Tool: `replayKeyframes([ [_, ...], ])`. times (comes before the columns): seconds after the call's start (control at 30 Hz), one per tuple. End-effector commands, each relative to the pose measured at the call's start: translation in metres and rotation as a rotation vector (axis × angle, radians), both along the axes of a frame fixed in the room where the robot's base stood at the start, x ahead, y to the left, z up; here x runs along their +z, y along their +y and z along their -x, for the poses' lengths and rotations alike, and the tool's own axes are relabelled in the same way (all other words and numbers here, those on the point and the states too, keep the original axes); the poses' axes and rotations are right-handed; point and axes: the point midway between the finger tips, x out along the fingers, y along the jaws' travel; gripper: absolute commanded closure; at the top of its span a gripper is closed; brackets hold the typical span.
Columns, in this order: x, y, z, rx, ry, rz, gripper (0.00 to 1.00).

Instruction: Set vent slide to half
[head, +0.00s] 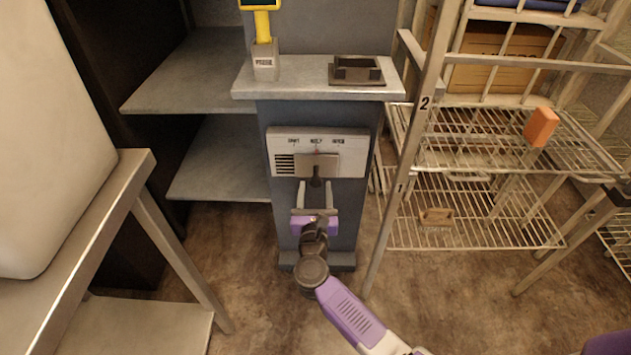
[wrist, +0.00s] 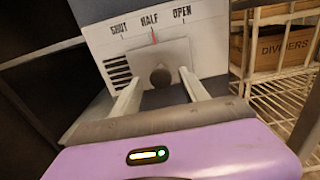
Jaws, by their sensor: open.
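The vent panel (head: 352,152) is a pale plate on the front of a grey pedestal. In the wrist view the panel (wrist: 219,48) reads SHUT, HALF and OPEN from left to right. Its grey slide plate (head: 316,164) carries a dark round knob (wrist: 161,76). A thin red mark (wrist: 154,38) stands above the plate, just under HALF. Dark slots (wrist: 117,72) show left of the plate. My gripper (head: 316,186) is open in front of the panel, with one pale finger on each side of the knob. I cannot tell whether either finger touches it.
The pedestal top (head: 300,80) holds a yellow-handled device in a holder (head: 265,62) and a dark tray (head: 356,70). A wire rack (head: 480,140) stands close on the right. Grey shelves (head: 220,160) and a metal table (head: 100,220) are on the left.

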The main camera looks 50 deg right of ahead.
Motion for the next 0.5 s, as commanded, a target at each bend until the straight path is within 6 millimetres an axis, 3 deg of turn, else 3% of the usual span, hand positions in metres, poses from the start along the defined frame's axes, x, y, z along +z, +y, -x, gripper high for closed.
replayKeyframes([
  [0.2, 0.000, 0.026, 0.020, 0.002, 0.000, 0.000, 0.48],
  [0.5, 0.000, 0.034, 0.026, 0.000, -0.001, 0.000, 0.48],
])
